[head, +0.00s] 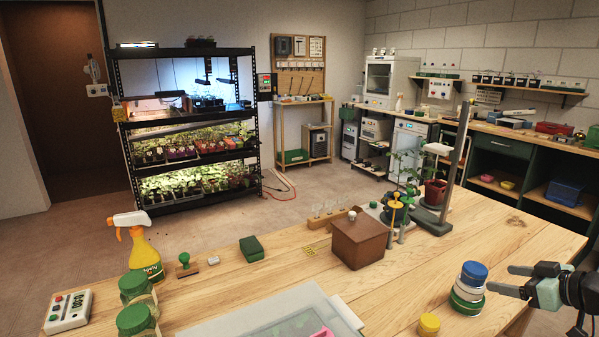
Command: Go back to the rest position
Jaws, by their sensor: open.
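My gripper (508,280) is at the lower right, above the right end of the wooden table (220,290). Its two fingers point left and stand apart with nothing between them. The fingertips are close to a stack of round tins (468,290) with a blue lid on top and green and white below. I cannot tell from this view whether the fingers touch the stack. Most of my arm is outside the picture.
A yellow jar (429,324), a brown box (358,240), a plant stand (440,215) and a clear-lidded tray (355,318) stand on the table. The seedling rack (192,205) stands behind.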

